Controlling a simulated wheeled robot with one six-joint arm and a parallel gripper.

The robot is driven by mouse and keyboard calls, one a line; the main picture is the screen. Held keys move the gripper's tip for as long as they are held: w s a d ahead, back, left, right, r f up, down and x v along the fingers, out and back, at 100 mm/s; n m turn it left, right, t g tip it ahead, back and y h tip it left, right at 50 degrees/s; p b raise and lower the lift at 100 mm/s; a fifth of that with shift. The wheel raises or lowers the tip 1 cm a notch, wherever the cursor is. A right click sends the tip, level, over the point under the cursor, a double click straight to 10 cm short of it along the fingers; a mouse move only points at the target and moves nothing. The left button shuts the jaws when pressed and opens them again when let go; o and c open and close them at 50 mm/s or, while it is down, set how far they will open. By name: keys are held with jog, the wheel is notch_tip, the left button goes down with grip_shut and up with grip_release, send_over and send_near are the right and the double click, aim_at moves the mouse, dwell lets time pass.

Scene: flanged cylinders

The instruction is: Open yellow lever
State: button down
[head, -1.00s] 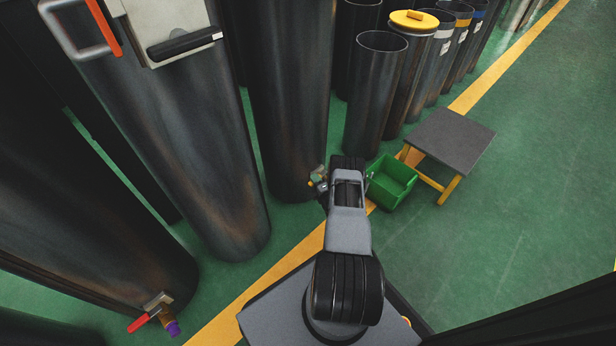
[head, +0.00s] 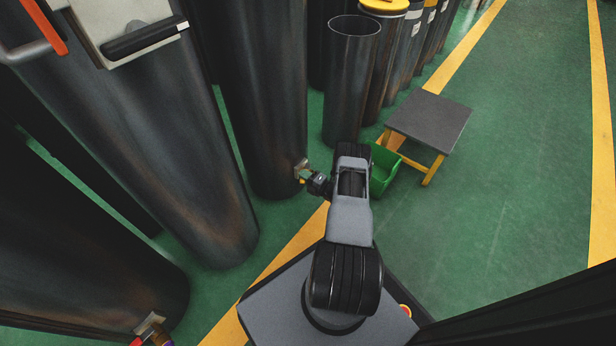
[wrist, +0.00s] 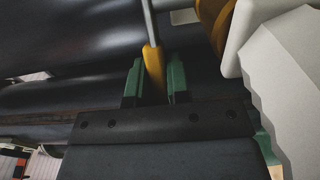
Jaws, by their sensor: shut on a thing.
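The yellow lever (wrist: 153,62) shows in the wrist view as a yellow grip on a grey metal rod. My gripper (wrist: 154,85) has its two green fingers on either side of the yellow grip and is shut on it. In the head view the lever's valve (head: 301,167) sits low on a dark cylinder (head: 262,90). My gripper (head: 318,184) is at that valve, and the lever is mostly hidden there by my gripper and arm.
A green bin (head: 384,172) stands right of my arm, beside a grey-topped stool (head: 430,120) with yellow legs. Another valve (head: 150,326) with a red handle is at the lower left. Several dark cylinders stand behind. The green floor at right is clear.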

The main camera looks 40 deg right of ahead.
jog(key=shift+a, duration=0.1)
jog(key=c, duration=1.1)
grip_release()
jog(key=shift+s, duration=0.1)
jog(key=p+v, duration=0.3)
jog(key=v, duration=1)
jog(key=shift+s+d+p, duration=0.2)
jog(key=shift+s+p, duration=0.1)
